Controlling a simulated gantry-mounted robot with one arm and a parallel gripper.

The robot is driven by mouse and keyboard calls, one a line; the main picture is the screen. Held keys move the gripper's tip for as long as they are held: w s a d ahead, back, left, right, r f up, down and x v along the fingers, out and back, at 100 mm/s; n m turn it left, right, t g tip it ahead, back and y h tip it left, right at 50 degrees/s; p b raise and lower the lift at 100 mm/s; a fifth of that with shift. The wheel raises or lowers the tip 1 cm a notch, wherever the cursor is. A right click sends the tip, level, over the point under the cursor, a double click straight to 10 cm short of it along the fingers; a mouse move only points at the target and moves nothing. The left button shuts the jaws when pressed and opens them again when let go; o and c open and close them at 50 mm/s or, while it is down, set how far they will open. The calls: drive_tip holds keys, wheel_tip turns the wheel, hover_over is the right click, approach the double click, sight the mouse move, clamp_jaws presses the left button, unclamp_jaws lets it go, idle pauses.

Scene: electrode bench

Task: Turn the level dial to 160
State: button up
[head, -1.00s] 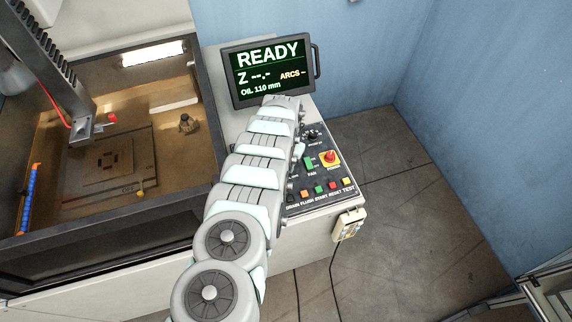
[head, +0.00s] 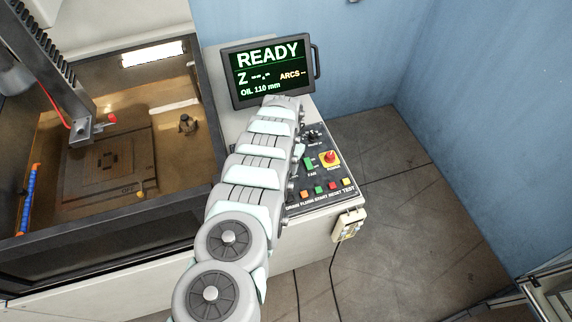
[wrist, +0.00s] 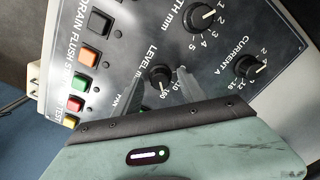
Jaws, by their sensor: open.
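The level dial (wrist: 160,76) is a small black knob on the dark control panel, labelled "LEVEL" in the wrist view. Numbers are printed around it; "100" can be made out, but its exact setting is unclear. My gripper (wrist: 163,88) is open at the dial, with one finger on each side of it. Whether the fingers touch the knob cannot be told. In the head view my arm hides the level dial and the gripper. The screen (head: 270,72) reads "READY" and "OIL 110 mm".
Two larger dials, the depth dial (wrist: 203,18) and the current dial (wrist: 247,67), sit close by. Coloured push buttons (wrist: 83,85) line the panel edge. A red emergency knob (head: 329,157) is at the panel's right. The oil tank (head: 110,160) lies left of my arm.

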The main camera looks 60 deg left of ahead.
drive_tip(key=shift+r, duration=0.1)
wheel_tip(320, 180, up, 11)
drive_tip(key=b, duration=0.1)
drive_tip(key=shift+f+b, duration=0.2)
drive_tip(key=shift+b, duration=0.15)
idle(0.4)
idle(0.5)
